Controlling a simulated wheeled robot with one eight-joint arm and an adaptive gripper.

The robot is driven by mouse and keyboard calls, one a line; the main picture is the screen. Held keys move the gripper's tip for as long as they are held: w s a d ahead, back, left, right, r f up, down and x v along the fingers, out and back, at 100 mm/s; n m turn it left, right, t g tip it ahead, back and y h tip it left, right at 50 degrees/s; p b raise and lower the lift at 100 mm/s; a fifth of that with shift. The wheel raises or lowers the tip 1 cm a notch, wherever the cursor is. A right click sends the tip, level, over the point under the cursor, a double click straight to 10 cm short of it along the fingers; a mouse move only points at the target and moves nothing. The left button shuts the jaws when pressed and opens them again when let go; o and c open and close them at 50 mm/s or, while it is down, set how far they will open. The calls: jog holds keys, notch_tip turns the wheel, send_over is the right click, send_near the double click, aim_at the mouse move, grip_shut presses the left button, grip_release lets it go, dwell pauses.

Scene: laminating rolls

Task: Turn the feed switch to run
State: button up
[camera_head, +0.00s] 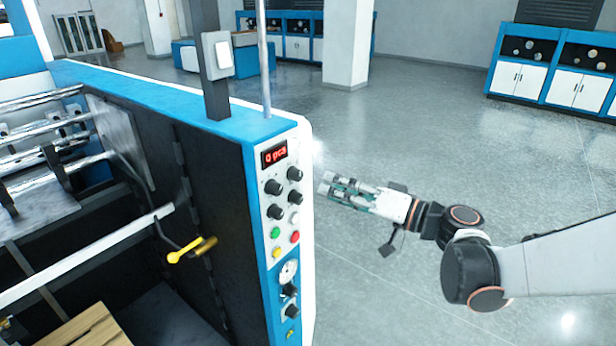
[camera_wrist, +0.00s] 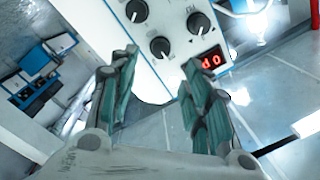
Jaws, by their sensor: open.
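The white control panel (camera_head: 285,252) on the blue machine carries several black knobs with white pointer marks. The upper ones include an upper left knob (camera_head: 273,187) and an upper right knob (camera_head: 294,174). I cannot read labels, so I cannot tell which is the feed switch. A red-lit display (camera_head: 274,155) sits above them. My gripper (camera_head: 326,184) is open and empty, just right of the panel and apart from it. In the wrist view, three knobs show beyond the fingers, one of them a middle knob (camera_wrist: 160,47), with the display (camera_wrist: 207,62) to their right.
Below the knobs are a green button (camera_head: 276,233), a red button (camera_head: 295,237), a gauge (camera_head: 288,271) and lower knobs (camera_head: 290,289). A post with a white box (camera_head: 217,55) rises from the machine top. The grey floor (camera_head: 400,130) to the right is open.

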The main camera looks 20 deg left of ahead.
aim_at(300, 177)
jog(key=x, duration=0.8)
jog(key=shift+a, duration=0.15)
grip_shut()
